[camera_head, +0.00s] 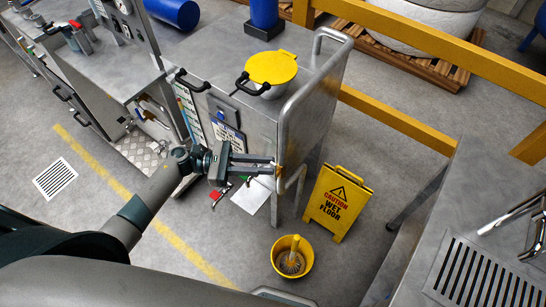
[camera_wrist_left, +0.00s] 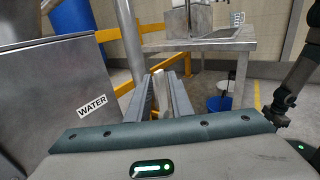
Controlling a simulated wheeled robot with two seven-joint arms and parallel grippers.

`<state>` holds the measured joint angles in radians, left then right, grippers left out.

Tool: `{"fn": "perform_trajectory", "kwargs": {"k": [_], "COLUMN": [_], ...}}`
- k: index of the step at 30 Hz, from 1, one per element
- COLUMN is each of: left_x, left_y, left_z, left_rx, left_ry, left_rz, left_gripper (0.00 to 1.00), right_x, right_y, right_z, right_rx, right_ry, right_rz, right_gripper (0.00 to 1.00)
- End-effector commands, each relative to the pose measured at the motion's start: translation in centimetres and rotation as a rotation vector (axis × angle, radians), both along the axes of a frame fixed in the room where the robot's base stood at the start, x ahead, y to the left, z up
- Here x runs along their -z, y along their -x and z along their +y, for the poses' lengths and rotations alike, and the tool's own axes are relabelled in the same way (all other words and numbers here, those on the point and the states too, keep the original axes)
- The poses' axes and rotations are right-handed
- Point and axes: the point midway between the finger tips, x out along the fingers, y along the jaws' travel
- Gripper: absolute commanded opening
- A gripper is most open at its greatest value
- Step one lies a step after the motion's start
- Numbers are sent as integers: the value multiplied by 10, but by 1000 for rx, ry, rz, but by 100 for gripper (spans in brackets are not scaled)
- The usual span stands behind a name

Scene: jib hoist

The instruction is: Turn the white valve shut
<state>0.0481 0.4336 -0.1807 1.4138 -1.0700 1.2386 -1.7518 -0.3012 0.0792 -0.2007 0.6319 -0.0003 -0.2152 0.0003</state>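My left gripper (camera_head: 274,166) reaches to the front corner of the steel cabinet (camera_head: 252,125), just left of its curved metal handle (camera_head: 296,180). Its two fingers are apart and parallel. In the left wrist view, a narrow pale piece (camera_wrist_left: 161,92) shows between the fingers; it may be the white valve's handle, but I cannot tell for sure. I cannot tell whether the fingers press on it. The cabinet face with a WATER label (camera_wrist_left: 92,106) is at the left of that view. The rest of the valve is hidden or too small. My right gripper is not in view.
A yellow wet floor sign (camera_head: 338,203) and a yellow bucket (camera_head: 292,257) stand on the floor right of and below the gripper. A yellow lidded pot (camera_head: 272,68) is on the cabinet. A steel table (camera_head: 440,220) stands at right. Yellow rails (camera_head: 395,120) run behind.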

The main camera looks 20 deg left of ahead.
Motion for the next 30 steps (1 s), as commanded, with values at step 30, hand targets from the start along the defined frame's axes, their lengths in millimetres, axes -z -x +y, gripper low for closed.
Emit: {"fn": "perform_trajectory", "kwargs": {"k": [30], "left_x": [1], "left_y": [-1], "left_z": [-4], "left_rx": [-1], "left_ry": [-32], "left_rz": [-12], "left_gripper": [0], "right_x": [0], "right_y": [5], "right_z": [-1], "right_rx": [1], "right_ry": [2], "right_rz": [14], "right_gripper": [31]}}
